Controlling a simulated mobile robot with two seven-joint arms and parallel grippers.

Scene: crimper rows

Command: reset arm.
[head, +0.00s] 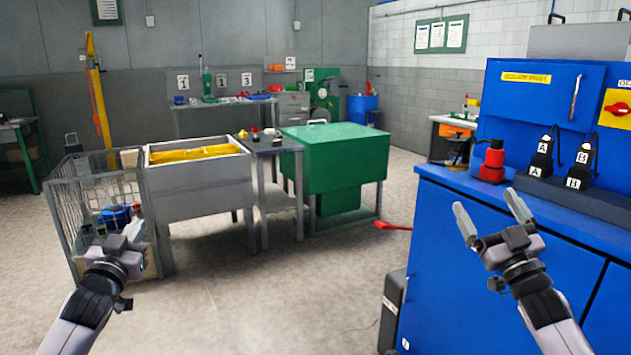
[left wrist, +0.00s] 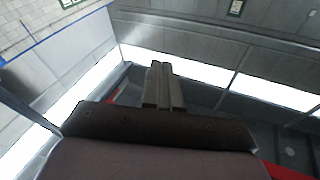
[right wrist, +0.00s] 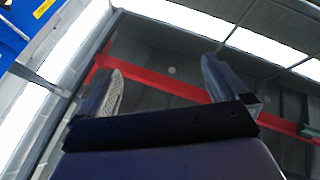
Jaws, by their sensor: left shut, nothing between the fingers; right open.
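My left gripper (head: 133,232) is at the lower left of the head view, in front of the wire cage and apart from it. Its fingers are pressed together and empty, as the left wrist view (left wrist: 163,85) shows. My right gripper (head: 488,208) is raised at the lower right, in front of the blue bench. Its two fingers stand wide apart with nothing between them, also in the right wrist view (right wrist: 158,90). Both wrist cameras look up at the ceiling and lights.
A blue bench (head: 480,240) fills the right side, carrying a red-and-black tool (head: 492,163) and black tools labelled A (head: 542,155) and B (head: 582,163). A wire cage (head: 100,200), grey bin (head: 200,190) and green cabinet (head: 335,160) stand further back. The middle floor is clear.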

